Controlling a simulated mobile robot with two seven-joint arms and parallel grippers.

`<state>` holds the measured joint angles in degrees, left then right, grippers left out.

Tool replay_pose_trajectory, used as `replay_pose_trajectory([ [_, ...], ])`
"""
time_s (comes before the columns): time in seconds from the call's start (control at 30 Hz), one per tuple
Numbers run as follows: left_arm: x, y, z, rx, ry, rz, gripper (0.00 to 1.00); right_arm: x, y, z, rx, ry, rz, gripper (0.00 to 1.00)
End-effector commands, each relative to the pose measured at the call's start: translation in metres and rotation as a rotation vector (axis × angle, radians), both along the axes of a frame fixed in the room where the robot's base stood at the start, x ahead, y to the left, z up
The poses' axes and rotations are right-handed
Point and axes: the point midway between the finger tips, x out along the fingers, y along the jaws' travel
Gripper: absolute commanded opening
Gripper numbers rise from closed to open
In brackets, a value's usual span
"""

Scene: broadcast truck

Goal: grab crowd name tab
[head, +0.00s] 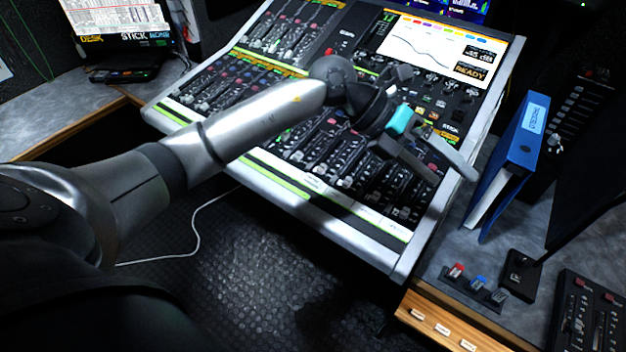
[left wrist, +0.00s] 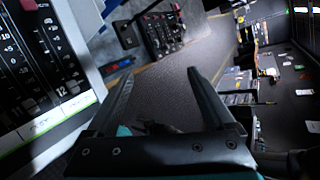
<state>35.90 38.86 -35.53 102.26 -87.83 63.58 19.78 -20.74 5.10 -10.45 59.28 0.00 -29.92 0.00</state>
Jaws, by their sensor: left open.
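No tab that I can read as "crowd" shows. Small pale name tabs (head: 442,330) sit along the wooden desk edge at the bottom right of the head view; their lettering is too small to read. More pale labels (head: 365,212) run along the front strip of the mixing console (head: 345,236), and labels on that strip also show in the left wrist view (left wrist: 42,126). My left gripper (head: 447,166) is open and empty, above the right part of the console. Its two fingers (left wrist: 160,76) are spread in the left wrist view, with nothing between them. My right gripper is not in view.
A blue binder (head: 520,145) stands upright on the grey desk right of the console. A block with red and blue switches (head: 474,284), a small black stand (head: 518,275) and a fader box (head: 585,315) are near the desk's front. A white cable (head: 196,225) lies on the dark floor.

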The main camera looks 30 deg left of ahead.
Motion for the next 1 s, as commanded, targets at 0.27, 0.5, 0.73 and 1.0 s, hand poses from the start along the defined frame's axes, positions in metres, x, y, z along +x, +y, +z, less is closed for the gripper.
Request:
replay_pose_trajectory([
  [0.27, 0.018, 0.153, -0.034, 0.678, 0.135, 0.049, 0.88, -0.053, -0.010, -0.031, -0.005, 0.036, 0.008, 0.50],
  [0.5, 0.012, 0.233, -0.020, 0.956, 0.258, 0.143, 0.88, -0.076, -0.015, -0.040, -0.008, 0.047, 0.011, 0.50],
  [0.73, 0.008, 0.245, -0.046, 0.995, 0.287, 0.155, 0.88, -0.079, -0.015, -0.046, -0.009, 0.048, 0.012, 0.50],
  [1.0, 0.008, 0.243, -0.101, 0.991, 0.283, 0.155, 0.88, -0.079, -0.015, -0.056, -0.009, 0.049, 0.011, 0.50],
])
